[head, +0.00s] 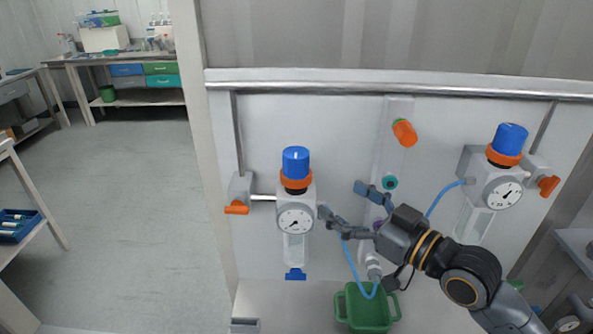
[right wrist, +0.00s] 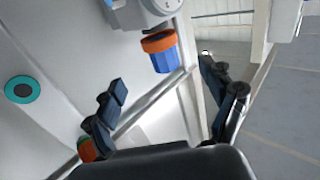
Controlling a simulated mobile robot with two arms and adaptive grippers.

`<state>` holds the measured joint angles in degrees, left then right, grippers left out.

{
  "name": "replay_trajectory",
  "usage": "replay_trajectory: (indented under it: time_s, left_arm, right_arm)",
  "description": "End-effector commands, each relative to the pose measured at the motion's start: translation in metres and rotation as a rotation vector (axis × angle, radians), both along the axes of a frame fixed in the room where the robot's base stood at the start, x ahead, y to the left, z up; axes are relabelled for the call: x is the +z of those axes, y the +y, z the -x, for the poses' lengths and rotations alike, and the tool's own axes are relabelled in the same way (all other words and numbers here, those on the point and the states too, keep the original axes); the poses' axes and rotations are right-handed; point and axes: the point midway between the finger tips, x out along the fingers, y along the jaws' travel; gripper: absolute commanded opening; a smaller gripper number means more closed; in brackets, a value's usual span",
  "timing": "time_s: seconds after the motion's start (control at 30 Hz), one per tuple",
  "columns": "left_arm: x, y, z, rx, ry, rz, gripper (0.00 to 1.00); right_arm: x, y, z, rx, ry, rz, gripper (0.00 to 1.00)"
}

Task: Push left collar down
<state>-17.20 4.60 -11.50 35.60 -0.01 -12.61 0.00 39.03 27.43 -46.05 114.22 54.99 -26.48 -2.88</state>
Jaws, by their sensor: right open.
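The left collar (head: 295,179) is an orange ring under the blue knob (head: 296,160) of the left regulator. A dark band shows between the collar and the grey body with its round gauge (head: 295,220). In the right wrist view the collar (right wrist: 158,42) and blue knob (right wrist: 164,61) appear upside down, beyond the fingers and between them. My right gripper (head: 346,203) is open and empty, to the right of the left regulator and a little lower than the collar. It appears apart from the collar; the wrist view shows its spread fingers (right wrist: 162,76). My left gripper is not in view.
A central panel carries an orange knob (head: 405,133) and a teal port (head: 390,182). A second regulator (head: 500,185) with its own orange collar stands at right. Blue hose (head: 355,268) and a green tub (head: 366,310) lie below. An orange-handled valve (head: 236,209) adjoins the left regulator.

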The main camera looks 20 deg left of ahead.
Motion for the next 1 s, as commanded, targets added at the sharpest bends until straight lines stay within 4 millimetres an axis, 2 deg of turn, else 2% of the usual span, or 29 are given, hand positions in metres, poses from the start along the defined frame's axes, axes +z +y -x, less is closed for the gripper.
replay_trajectory:
  time_s: [0.2,0.5,0.7,1.0]
  left_arm:
    - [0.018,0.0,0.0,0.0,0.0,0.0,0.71]
    - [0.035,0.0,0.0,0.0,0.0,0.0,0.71]
    - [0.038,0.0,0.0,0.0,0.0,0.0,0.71]
    - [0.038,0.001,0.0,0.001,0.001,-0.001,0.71]
  right_arm:
    - [0.005,0.04,-0.02,0.002,0.002,-0.001,0.83]
    - [0.003,0.091,-0.049,0.0,-0.001,0.003,0.83]
    - [0.001,0.107,-0.059,0.0,-0.001,0.003,0.83]
    - [0.0,0.11,-0.06,0.0,-0.001,0.002,0.83]
